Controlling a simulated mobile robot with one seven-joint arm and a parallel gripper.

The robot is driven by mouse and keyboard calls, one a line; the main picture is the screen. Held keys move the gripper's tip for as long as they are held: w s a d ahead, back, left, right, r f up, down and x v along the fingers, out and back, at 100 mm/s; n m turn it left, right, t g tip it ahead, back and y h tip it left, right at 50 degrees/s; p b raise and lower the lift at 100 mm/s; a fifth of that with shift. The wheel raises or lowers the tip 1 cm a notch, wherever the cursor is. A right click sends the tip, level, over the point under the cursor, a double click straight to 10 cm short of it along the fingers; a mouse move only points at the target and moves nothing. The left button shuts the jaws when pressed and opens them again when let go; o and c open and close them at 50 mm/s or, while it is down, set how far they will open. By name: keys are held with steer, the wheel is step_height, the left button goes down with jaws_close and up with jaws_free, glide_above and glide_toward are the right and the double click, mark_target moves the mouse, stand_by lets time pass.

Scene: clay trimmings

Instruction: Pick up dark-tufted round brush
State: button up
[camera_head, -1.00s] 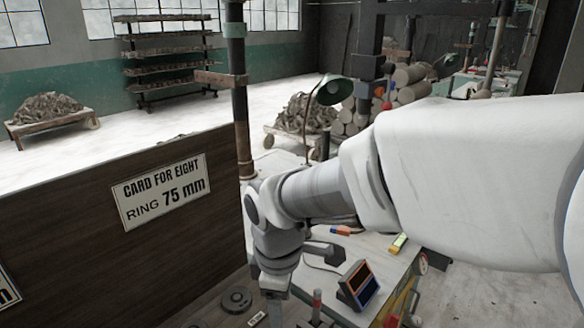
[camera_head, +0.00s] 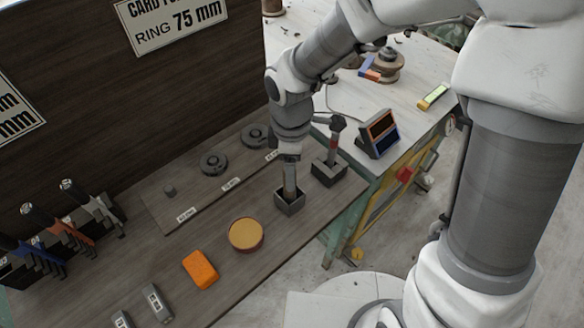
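My gripper (camera_head: 290,172) points down over a small dark square holder (camera_head: 289,204) on the wooden bench. A slim upright shape stands between the gripper's end and the holder. I cannot tell whether it is a finger or a tool's handle, nor whether the gripper is open or shut. To the right, a second square holder (camera_head: 329,173) has an upright tool (camera_head: 335,139) with a dark top and a reddish band, apart from the gripper. I cannot make out a dark tuft clearly enough to say which holder has the round brush.
A round tan-topped tin (camera_head: 246,235), an orange block (camera_head: 201,269) and grey blocks (camera_head: 157,303) lie in front. Dark rings (camera_head: 214,163) sit on a labelled board behind. A tool rack (camera_head: 62,236) stands left. A display box (camera_head: 377,134) stands on the white table (camera_head: 425,66).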

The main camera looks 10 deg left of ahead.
steer(key=f, duration=0.3)
steer(key=f+b, duration=0.1)
steer(key=f, duration=0.2)
steer(key=shift+s+a+f, duration=0.15)
steer(key=shift+a+f, duration=0.05)
steer(key=shift+f, duration=0.1)
jaws_close()
